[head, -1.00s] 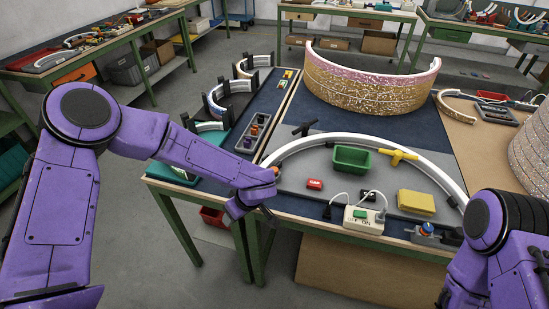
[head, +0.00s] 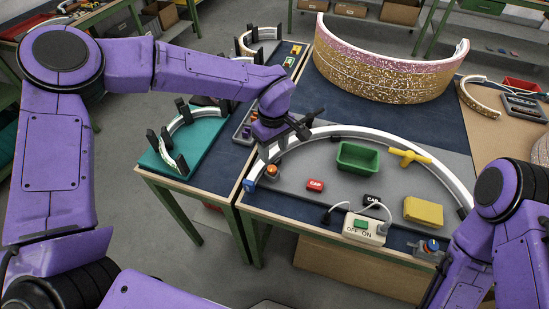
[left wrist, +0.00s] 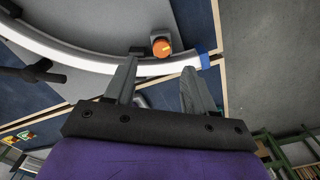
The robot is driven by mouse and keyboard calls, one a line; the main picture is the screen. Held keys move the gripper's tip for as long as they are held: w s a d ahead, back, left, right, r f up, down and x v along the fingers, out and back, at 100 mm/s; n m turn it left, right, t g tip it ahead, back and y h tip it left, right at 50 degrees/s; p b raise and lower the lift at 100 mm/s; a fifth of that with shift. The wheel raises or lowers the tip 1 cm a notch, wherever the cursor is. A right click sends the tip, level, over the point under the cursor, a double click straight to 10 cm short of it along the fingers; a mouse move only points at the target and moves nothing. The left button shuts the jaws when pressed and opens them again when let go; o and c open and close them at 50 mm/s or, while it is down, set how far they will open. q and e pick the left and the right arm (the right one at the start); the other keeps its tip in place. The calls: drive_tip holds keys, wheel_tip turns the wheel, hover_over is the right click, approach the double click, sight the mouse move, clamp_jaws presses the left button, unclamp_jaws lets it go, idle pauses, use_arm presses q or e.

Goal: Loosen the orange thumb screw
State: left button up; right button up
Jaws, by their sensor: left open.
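The orange thumb screw (head: 272,170) sits on a small grey block at the near left end of the white arc (head: 350,132). In the left wrist view the screw (left wrist: 162,46) shows a yellow mark on its orange top, just beyond my fingertips. My left gripper (head: 268,151) is open and empty, over the table just behind the screw in the head view. Its two grey fingers also show in the left wrist view (left wrist: 157,67), spread apart and not touching the screw. My right arm is at the lower right, but its gripper is not visible.
A green tray (head: 358,157), a yellow T-handle (head: 409,157), a red cap (head: 315,185), a yellow block (head: 423,212) and an OFF/ON switch box (head: 365,228) are on the table. A black handle (head: 306,122) stands beside the arc. A teal board with an arc (head: 180,143) is left.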

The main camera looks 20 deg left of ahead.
sight(272, 168)
use_arm(q)
drive_tip(key=f, duration=0.4)
drive_tip(key=f+p, duration=0.1)
drive_tip(key=f, duration=0.1)
drive_tip(key=shift+a+f, duration=0.35)
drive_tip(key=shift+d+f, duration=0.1)
drive_tip(key=shift+f, duration=0.2)
drive_tip(key=shift+s, duration=0.1)
clamp_jaws()
